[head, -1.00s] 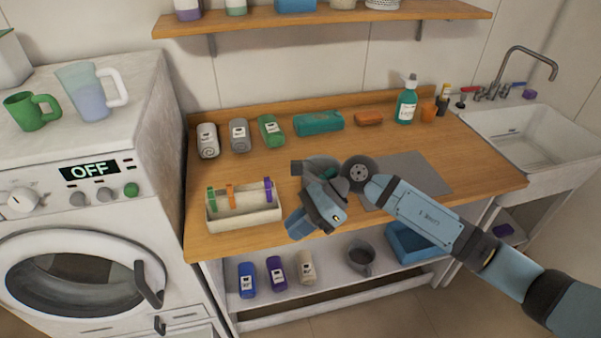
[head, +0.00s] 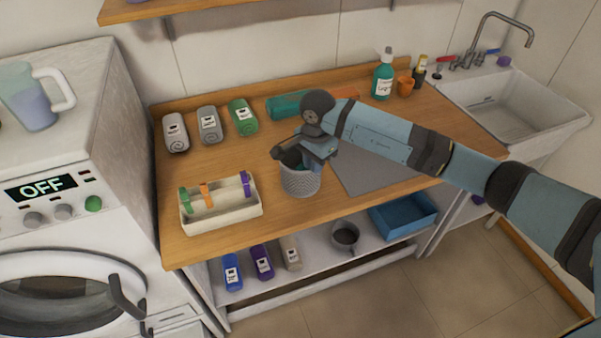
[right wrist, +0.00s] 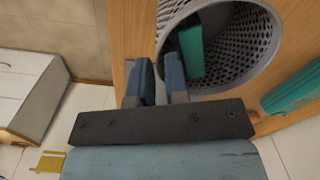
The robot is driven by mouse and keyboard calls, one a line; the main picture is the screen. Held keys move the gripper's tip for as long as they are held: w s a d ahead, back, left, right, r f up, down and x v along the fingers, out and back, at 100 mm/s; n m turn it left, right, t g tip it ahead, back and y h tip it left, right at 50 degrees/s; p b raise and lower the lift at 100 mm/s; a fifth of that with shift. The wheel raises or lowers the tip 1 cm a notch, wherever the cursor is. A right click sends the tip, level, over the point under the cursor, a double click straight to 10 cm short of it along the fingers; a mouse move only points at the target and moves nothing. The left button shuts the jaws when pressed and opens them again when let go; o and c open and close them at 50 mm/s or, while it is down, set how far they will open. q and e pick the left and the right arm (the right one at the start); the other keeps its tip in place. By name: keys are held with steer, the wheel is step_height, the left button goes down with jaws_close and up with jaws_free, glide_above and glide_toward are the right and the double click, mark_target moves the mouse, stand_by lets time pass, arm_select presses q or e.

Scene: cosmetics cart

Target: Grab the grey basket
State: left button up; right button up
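The grey basket (head: 300,183) is a small round perforated basket standing on the wooden counter, between the cream tray and the grey mat. In the right wrist view its open mouth and mesh wall (right wrist: 238,45) show, with a teal item (right wrist: 191,52) inside. My right gripper (head: 303,153) is at the basket's rim. In the right wrist view my right gripper (right wrist: 160,80) has its two fingers apart, one inside the mouth and one outside, with the near wall between them. Contact with the wall is not clear. My left gripper is not in view.
The cream tray (head: 225,219) with coloured items is left of the basket. The grey mat (head: 365,178) and sink (head: 515,110) are to the right. A lower shelf holds bottles, a mug (head: 345,237) and a blue bin (head: 405,215).

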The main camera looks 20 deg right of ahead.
steer(key=shift+s+f+p, duration=0.1)
steer(key=shift+f+p, duration=0.2)
steer(key=shift+f, duration=0.3)
steer(key=p, duration=0.1)
glide_above(314, 191)
step_height(314, 191, down, 4)
steer(key=shift+f, duration=0.2)
steer(key=shift+c, duration=0.5)
jaws_close()
